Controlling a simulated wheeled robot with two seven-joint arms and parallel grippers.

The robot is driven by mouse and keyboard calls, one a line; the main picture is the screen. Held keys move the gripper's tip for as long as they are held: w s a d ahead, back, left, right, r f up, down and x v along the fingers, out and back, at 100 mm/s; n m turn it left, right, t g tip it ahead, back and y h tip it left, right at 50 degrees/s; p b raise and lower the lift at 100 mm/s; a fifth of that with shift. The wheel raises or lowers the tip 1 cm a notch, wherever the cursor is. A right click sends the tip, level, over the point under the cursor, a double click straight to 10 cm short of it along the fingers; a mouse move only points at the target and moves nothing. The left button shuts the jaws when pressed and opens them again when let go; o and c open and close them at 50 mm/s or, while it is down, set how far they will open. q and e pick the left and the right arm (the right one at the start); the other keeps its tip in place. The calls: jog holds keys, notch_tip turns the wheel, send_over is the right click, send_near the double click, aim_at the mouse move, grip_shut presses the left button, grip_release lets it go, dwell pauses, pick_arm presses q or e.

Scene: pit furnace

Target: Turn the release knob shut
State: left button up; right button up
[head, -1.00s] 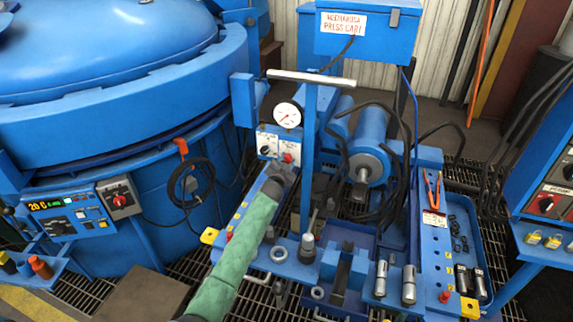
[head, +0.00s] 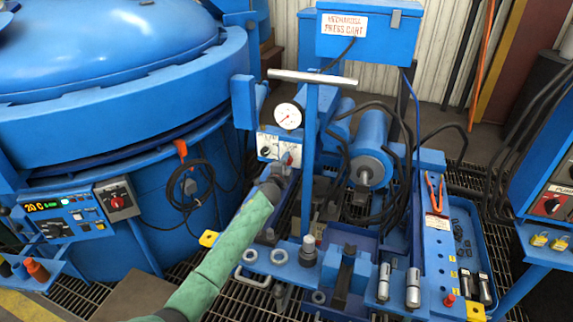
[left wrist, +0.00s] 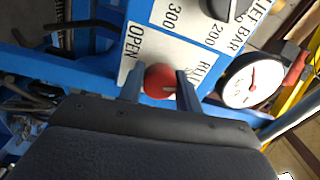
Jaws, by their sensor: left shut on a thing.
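The release knob (left wrist: 160,82) is small, round and red, on a white label plate (left wrist: 140,52) with "OPEN" and part of "RELEASE" printed on it. My left gripper (left wrist: 160,88) has one finger on each side of the knob and is shut on it. In the head view my left gripper (head: 283,170) reaches the front of the press cart's panel (head: 268,146), and the knob is mostly hidden there by the gripper. A black selector knob (left wrist: 228,8) sits beside it on the panel. My right gripper is not in view.
A pressure gauge (head: 289,116) stands just above the panel. A T-handled blue post (head: 309,150) rises close to the right of my left gripper. Black hoses and a blue cylinder (head: 371,148) lie further right. The blue furnace (head: 110,60) fills the left.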

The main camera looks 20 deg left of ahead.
pick_arm(q)
jog(key=shift+m, duration=1.4)
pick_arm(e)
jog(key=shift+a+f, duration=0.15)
pick_arm(q)
jog(key=shift+m, duration=0.3)
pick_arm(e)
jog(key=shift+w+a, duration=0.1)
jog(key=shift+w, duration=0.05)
pick_arm(q)
jog(key=o, duration=1)
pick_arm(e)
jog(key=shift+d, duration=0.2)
pick_arm(q)
jog(key=s+b, duration=0.1)
jog(key=s, duration=0.6)
jog(key=shift+s+f, duration=0.15)
jog(key=shift+s, duration=0.25)
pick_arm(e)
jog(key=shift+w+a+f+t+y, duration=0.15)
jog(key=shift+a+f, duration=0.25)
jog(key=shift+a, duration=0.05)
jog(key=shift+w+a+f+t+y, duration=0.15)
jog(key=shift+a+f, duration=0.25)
